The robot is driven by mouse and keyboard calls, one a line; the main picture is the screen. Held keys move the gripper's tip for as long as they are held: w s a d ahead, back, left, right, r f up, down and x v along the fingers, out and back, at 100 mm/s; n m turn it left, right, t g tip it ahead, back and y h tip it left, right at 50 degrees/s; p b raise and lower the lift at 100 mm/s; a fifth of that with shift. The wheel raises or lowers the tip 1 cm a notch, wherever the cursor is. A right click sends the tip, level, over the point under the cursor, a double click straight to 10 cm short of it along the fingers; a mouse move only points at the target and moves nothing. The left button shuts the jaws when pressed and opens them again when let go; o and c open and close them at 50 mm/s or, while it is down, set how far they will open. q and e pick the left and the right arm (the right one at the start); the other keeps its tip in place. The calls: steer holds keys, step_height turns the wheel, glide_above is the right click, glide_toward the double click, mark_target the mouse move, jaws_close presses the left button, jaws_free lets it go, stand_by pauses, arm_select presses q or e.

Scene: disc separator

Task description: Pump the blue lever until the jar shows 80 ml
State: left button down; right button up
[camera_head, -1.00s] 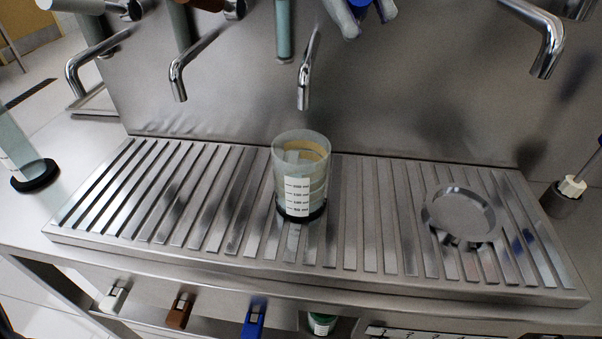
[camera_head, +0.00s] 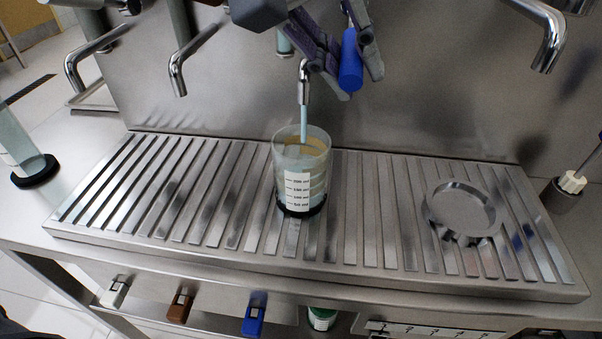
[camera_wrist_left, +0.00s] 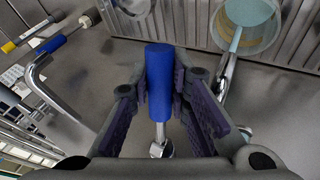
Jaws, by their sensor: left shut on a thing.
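The blue lever (camera_head: 351,62) is near the top of the head view. My left gripper (camera_head: 358,84) is shut on its handle, with a finger on each side. The left wrist view also shows the blue handle (camera_wrist_left: 159,85) between the fingers. The clear jar (camera_head: 318,182) stands upright on the slatted tray under the middle metal spout (camera_head: 304,85). A light blue stream (camera_head: 304,122) runs from the spout into the jar. The jar has a white scale with marks up to 200 ml. I cannot read the liquid level clearly. My right gripper is not in view.
The slatted drip tray (camera_head: 230,190) is otherwise mostly clear. A round metal dish (camera_head: 462,208) sits on its right side. Other spouts (camera_head: 552,48) hang left and right. White, brown and blue front knobs (camera_head: 254,318) sit below. A clear container (camera_head: 18,148) stands at far left.

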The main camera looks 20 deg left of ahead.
arm_select(q)
steer(key=shift+s+r+n+g+h, duration=0.15)
steer(key=shift+r+n+g, duration=0.1)
steer(key=shift+r+g, duration=0.45)
steer(key=shift+s+r+n+g+h, duration=0.2)
steer(key=shift+r+g, duration=0.25)
steer(key=shift+g, duration=0.45)
steer(key=r+g, duration=0.1)
steer(key=r+n+g+h, duration=0.1)
steer(key=r+g, duration=0.1)
steer(key=g, duration=0.1)
steer(key=shift+w+r, duration=0.3)
steer(key=shift+w, duration=0.1)
steer(key=c, duration=0.7)
jaws_free()
steer(key=v, duration=0.8)
steer(key=shift+a, duration=0.1)
